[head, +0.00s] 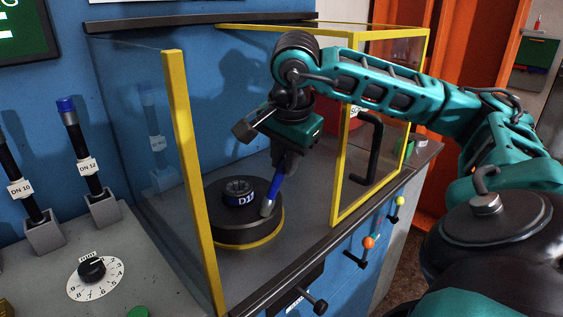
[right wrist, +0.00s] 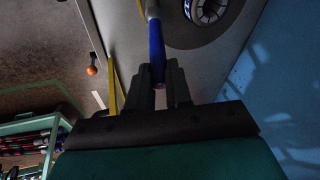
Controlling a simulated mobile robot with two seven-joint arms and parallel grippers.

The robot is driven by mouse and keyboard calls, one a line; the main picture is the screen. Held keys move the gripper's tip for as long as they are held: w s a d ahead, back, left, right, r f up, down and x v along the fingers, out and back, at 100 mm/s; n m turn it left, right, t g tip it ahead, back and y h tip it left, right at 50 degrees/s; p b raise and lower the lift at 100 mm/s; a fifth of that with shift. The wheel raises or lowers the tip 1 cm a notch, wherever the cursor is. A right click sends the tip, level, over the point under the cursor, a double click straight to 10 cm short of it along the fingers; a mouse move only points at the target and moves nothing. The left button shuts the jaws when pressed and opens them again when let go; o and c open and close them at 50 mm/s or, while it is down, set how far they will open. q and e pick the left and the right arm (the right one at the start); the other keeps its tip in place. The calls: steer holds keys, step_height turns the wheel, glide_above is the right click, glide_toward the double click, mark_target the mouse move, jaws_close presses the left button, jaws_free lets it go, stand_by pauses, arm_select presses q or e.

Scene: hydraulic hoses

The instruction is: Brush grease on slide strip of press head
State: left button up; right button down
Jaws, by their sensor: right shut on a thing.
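The press head (head: 222,212) is a round black block with a yellow band around its base and a toothed hub labelled D1 on top. It stands inside the yellow-framed enclosure, and part of it shows in the right wrist view (right wrist: 215,28). My right gripper (head: 284,168) is shut on a blue-handled brush (head: 275,184), which slants down to the right side of the press head. The brush's pale end is at the disc's edge; I cannot tell whether it touches. The right wrist view shows the blue handle (right wrist: 156,50) between the fingers. I cannot make out a separate slide strip.
A yellow post (head: 190,180) and glass stand left of the press head. A yellow-framed panel (head: 342,180) with a black handle (head: 370,150) stands right, close to my forearm. Hoses (head: 82,150) in grey holders and a dial (head: 93,270) are at left.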

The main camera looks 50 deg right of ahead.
steer(key=shift+s+d+b, duration=0.2)
steer(key=shift+d+b, duration=0.2)
steer(key=shift+d, duration=0.2)
stand_by(1.0)
steer(key=shift+r, duration=0.1)
step_height(320, 180, up, 6)
steer(key=p, duration=0.5)
steer(key=shift+p, duration=0.3)
